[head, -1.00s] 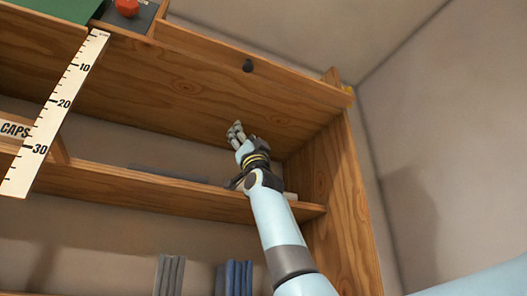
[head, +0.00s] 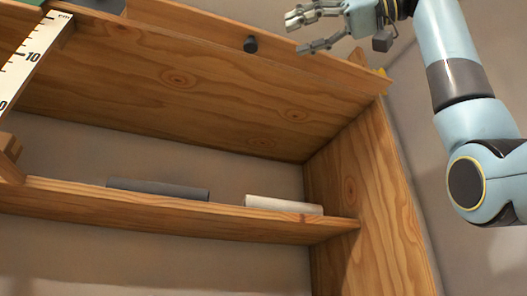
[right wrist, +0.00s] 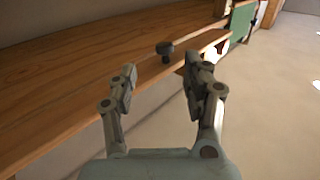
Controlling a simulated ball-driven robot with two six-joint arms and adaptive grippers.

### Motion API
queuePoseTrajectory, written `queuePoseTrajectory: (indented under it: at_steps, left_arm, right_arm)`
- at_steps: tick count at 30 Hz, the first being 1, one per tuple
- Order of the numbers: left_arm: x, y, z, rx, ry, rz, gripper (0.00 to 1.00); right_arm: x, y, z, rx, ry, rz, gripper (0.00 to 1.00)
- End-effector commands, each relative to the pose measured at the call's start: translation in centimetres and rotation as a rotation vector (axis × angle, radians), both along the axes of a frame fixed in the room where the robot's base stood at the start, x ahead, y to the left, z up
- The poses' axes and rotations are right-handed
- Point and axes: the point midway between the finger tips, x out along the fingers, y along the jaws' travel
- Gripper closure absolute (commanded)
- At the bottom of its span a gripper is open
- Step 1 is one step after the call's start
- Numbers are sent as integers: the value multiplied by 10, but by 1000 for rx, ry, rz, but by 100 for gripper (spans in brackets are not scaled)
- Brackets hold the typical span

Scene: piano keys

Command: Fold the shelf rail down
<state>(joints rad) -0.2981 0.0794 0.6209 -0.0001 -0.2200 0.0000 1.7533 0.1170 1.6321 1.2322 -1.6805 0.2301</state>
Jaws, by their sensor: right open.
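The shelf rail (head: 325,67) is a long wooden strip along the front edge of the top shelf, with a small black knob (head: 250,44) on its face. The right wrist view also shows the rail (right wrist: 75,126) and the dark knob (right wrist: 165,48). My right gripper (head: 297,34) is open and empty, to the right of the knob in the head view, its fingers pointing left. In the right wrist view the knob appears beyond and between the fingertips (right wrist: 166,76), apart from them. My left gripper is not in view.
A lower shelf (head: 230,222) holds a dark grey roll (head: 158,189) and a pale roll (head: 283,204). A white ruler (head: 35,57) hangs at the left. A wooden side panel (head: 375,200) stands at the right. A green surface (right wrist: 241,20) shows far off.

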Motion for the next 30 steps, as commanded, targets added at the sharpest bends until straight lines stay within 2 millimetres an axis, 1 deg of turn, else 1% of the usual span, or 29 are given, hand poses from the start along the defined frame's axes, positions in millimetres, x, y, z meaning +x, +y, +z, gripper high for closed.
queuePoseTrajectory:
  at_steps: [1, 5, 11, 15, 18, 23, 30]
  left_arm:
    - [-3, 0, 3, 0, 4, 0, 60]
    - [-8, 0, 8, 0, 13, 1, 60]
    - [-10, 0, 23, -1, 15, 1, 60]
    - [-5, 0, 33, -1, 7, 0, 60]
    - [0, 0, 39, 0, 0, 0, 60]
    - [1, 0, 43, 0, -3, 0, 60]
    - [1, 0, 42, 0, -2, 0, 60]
  right_arm:
    - [-3, 1, 6, 0, -8, 1, 50]
    - [1, 12, 9, 0, -11, 3, 50]
    - [18, 47, 10, 0, -10, 5, 50]
    - [30, 70, 10, 2, -11, 3, 50]
    - [37, 83, 9, 2, -10, 3, 50]
    - [43, 94, 8, 2, -12, 0, 50]
    - [45, 96, 7, 3, -13, -2, 50]
